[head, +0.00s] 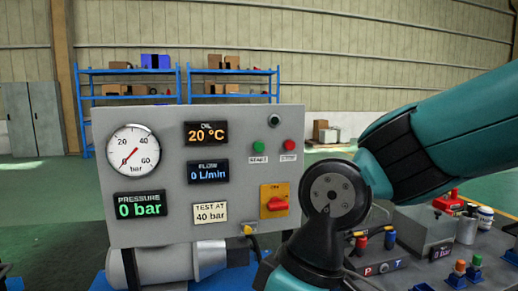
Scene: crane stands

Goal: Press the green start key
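The green start key (259,147) is a small round button at the upper right of a grey control panel (165,170). A label under it appears to read START. A red key (290,145) with its own label sits just right of it. My teal arm crosses the right side of the view, and its dark joint is in front of the bench, right of the panel. Both keys are unobstructed in the head view. My gripper is not in view, so I cannot see what it is doing.
Hydraulic fittings (377,267) crowd the lower right.

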